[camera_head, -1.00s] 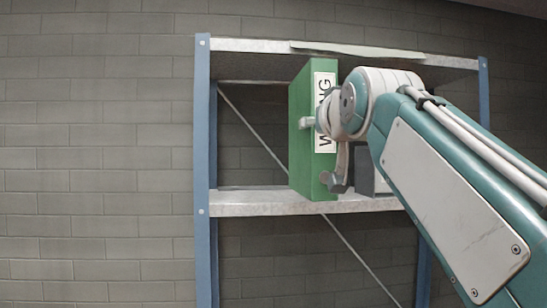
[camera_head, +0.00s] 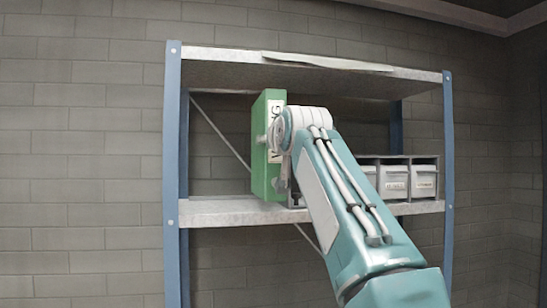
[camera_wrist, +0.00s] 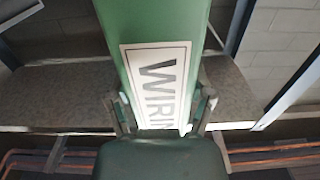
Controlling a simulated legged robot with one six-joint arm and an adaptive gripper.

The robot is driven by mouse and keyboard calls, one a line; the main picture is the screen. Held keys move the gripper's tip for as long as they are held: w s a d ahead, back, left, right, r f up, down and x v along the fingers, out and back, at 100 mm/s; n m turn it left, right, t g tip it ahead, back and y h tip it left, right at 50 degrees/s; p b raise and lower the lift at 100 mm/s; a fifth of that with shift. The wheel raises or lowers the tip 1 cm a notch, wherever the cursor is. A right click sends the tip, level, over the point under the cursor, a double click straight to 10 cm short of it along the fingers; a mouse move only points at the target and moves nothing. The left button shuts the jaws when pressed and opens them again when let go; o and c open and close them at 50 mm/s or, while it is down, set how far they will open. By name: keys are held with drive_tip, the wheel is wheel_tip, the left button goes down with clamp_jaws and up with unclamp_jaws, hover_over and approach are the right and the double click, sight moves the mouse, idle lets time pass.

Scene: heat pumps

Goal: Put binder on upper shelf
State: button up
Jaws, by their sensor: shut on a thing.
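The green binder (camera_head: 262,150) has a white label reading partly "WIRING" and stands upright in the shelf bay between the upper board and the board below it. Its foot is at the front part of the lower board (camera_head: 225,208); I cannot tell whether it touches. My gripper (camera_head: 279,155) is shut on the binder's spine. In the wrist view, my gripper (camera_wrist: 163,112) has a finger on each side of the binder (camera_wrist: 150,28), and the label lies between them. The binder's back edge is hidden.
Small grey boxes (camera_head: 395,181) with labels stand on the same board to the right, partly behind my arm. The upper board (camera_head: 220,68) passes above the binder. A blue post (camera_head: 173,150) stands at the left, with bare board between it and the binder.

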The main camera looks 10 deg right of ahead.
sight(276, 155)
drive_tip(key=shift+s+f, duration=0.1)
drive_tip(key=shift+f, duration=1.45)
drive_tip(key=o, duration=1.3)
drive_tip(key=shift+f, duration=0.15)
drive_tip(key=shift+s, duration=0.5)
drive_tip(key=s, duration=1.1)
